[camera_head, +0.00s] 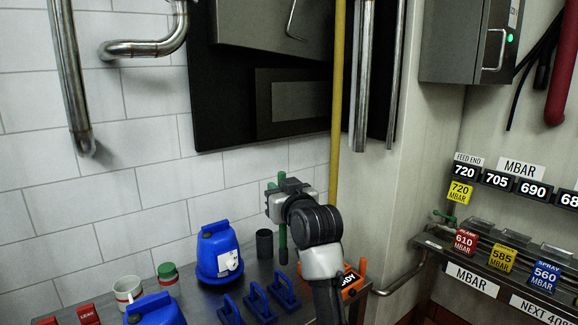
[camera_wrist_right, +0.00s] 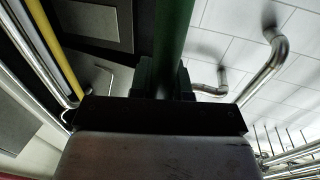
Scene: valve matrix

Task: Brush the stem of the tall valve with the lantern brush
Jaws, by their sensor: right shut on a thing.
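My right gripper (camera_head: 282,190) is above the dark bench and shut on a green rod (camera_head: 283,236), which looks like a brush handle. The rod hangs upright, its top showing above the jaws and its lower end near the bench top. In the right wrist view the green rod (camera_wrist_right: 173,45) runs up from between the jaws (camera_wrist_right: 165,80). Its bristles cannot be made out. I cannot tell which thing is the tall valve. My left gripper is not in view.
A dark cup (camera_head: 264,243) and a blue container (camera_head: 217,252) stand left of the rod. Several blue handled pieces (camera_head: 285,290) sit in front. An orange tagged item (camera_head: 352,282) is right. A mug (camera_head: 127,290) and green-lidded jar (camera_head: 168,274) stand left. Pipes (camera_head: 362,80) hang above.

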